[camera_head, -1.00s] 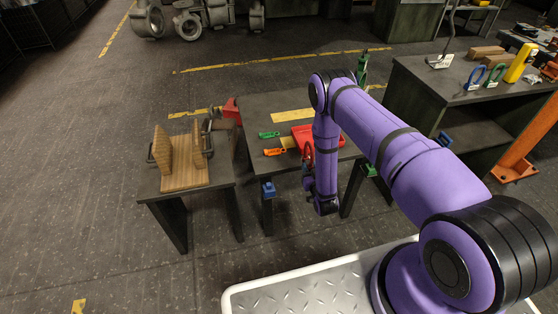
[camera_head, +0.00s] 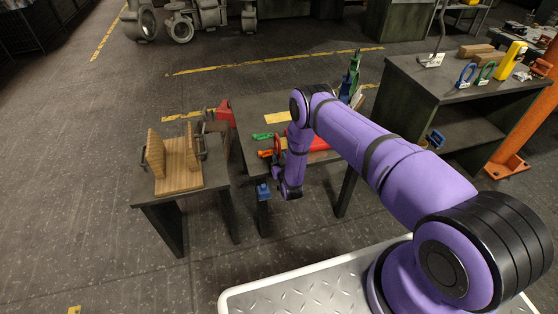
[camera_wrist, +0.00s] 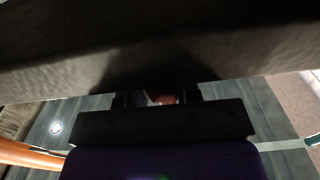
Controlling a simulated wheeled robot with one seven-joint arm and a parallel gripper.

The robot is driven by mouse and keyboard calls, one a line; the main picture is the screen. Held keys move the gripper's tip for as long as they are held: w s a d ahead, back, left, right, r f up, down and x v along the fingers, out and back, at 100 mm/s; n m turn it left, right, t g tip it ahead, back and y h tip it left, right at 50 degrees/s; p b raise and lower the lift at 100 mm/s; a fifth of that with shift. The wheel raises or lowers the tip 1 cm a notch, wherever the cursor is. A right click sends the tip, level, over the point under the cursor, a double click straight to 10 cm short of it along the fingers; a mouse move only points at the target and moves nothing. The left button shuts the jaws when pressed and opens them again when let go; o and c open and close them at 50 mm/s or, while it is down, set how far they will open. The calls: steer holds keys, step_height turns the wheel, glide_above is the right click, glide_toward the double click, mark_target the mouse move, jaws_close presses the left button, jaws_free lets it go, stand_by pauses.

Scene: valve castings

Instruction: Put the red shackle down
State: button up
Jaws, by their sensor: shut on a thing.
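My gripper (camera_head: 277,162) is shut on the red shackle (camera_head: 277,143) at the front edge of the middle table (camera_head: 245,104). The shackle shows as a small upright red loop in the head view, partly merged with the arm. In the wrist view, a small reddish patch (camera_wrist: 163,99) shows between the fingers, and a large dark shape across the top hides most of the rest. I cannot tell whether the shackle touches the table.
A green piece (camera_head: 262,136) and an orange piece (camera_head: 264,153) lie left of the shackle. A red tray (camera_head: 318,143) is partly behind my arm. A yellow patch (camera_head: 278,118) marks the tabletop. A wooden rack (camera_head: 180,178) stands on the left table. Blue (camera_head: 466,75) and green (camera_head: 486,72) shackles stand on the right bench.

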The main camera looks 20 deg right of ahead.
steer(key=shift+f, duration=0.4)
steer(key=shift+f, duration=0.25)
steer(key=o, duration=1)
steer(key=shift+s+r, duration=0.15)
steer(key=shift+r, duration=0.1)
steer(key=s, duration=1.1)
steer(key=shift+s, duration=0.35)
